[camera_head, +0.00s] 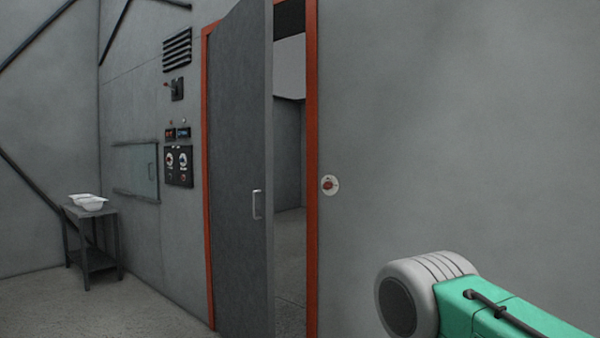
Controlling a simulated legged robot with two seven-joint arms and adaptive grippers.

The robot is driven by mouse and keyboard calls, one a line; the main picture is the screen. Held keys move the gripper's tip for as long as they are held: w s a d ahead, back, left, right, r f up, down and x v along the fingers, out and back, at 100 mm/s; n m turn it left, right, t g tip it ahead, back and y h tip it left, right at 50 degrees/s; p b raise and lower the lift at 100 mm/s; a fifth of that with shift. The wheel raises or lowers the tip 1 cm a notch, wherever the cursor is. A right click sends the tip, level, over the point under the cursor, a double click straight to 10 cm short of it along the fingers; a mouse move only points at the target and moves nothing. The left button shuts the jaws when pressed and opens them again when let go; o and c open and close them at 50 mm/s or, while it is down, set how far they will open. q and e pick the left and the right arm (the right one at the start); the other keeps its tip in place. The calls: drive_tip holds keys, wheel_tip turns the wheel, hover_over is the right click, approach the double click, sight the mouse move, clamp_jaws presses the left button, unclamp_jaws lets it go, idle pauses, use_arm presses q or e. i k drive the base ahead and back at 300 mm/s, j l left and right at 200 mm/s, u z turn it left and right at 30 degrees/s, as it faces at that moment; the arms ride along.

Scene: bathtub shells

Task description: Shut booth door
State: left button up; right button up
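The grey booth door (237,180) stands partly open in an orange-red frame (312,180). A gap at its right edge shows the booth's inside, with a grey wall and floor. A pale vertical handle (257,204) sits near the door's right edge. A green and light grey part of an arm comes in from the lower right, in front of the wall and apart from the door. No gripper fingers show in the head view.
A round red knob or button (330,185) is on the wall right of the frame. Control panels (179,166) and a small window (135,170) are left of the door. A small table (91,262) with white shells (89,202) stands at far left.

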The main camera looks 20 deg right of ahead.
sight(241, 48)
drive_tip(key=z, duration=0.15)
drive_tip(key=i+z, duration=0.4)
drive_tip(key=i, duration=0.8)
